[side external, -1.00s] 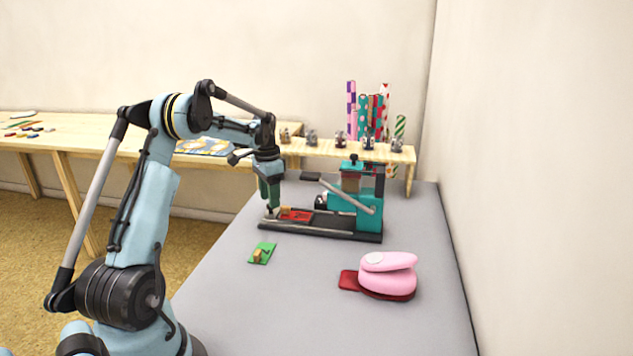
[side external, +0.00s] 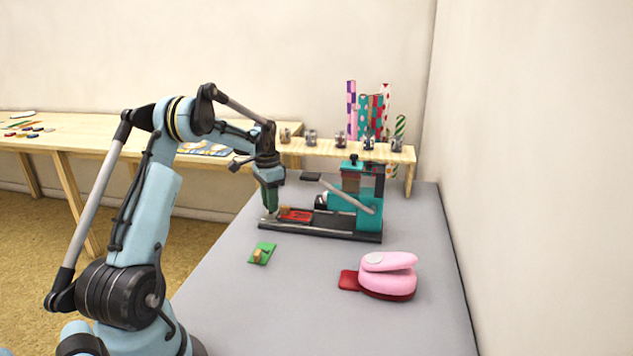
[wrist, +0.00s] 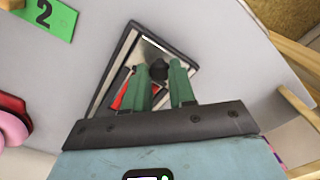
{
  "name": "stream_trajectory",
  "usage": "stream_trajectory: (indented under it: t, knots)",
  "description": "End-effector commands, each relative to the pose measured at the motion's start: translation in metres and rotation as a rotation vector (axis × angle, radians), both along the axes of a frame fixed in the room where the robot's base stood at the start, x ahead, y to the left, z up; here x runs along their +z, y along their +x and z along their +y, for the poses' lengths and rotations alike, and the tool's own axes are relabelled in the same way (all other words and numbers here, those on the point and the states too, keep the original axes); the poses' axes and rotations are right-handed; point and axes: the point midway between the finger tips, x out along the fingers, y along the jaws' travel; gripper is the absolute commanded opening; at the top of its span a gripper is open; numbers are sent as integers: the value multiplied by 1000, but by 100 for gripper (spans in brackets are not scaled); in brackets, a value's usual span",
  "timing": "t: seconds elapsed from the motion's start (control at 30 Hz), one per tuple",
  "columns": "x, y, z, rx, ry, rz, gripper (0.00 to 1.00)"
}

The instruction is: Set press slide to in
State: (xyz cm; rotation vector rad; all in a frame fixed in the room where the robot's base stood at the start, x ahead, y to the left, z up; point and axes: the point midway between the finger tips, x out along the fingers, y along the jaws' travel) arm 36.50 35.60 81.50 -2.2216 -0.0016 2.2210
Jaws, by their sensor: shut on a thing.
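The teal press (side external: 343,212) stands on a black base with metal rails at the back of the grey table. My gripper (side external: 276,213) points down at the left end of the rails, beside the slide. In the wrist view the green fingers of my gripper (wrist: 159,72) are shut on a black knob (wrist: 158,70). The red slide plate (wrist: 124,96) shows partly behind the left finger there.
A green card (side external: 262,254) with a small wooden block lies in front of the press; its "2" shows in the wrist view. A pink punch (side external: 388,272) sits on a red pad at right. The press lever (side external: 345,195) slants over the rails. A wooden shelf (side external: 350,153) stands behind.

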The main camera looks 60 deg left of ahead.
Motion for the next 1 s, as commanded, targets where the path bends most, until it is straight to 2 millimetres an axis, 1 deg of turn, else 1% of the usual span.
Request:
stream_trajectory:
  t: [0.17, 0.43, 0.7, 0.73, 0.87, 1.0]
  knots:
    - [0, 3, -3, -2, -1, 0, 0]
    - [1, 31, -31, -4, 0, 0, 0]
    - [1, 32, -32, -1, 0, 0, 0]
    - [1, 32, -32, -1, 0, 0, 29]
    - [1, 32, -31, -1, -1, 0, 49]
    - [0, 32, -31, -1, -1, 0, 50]
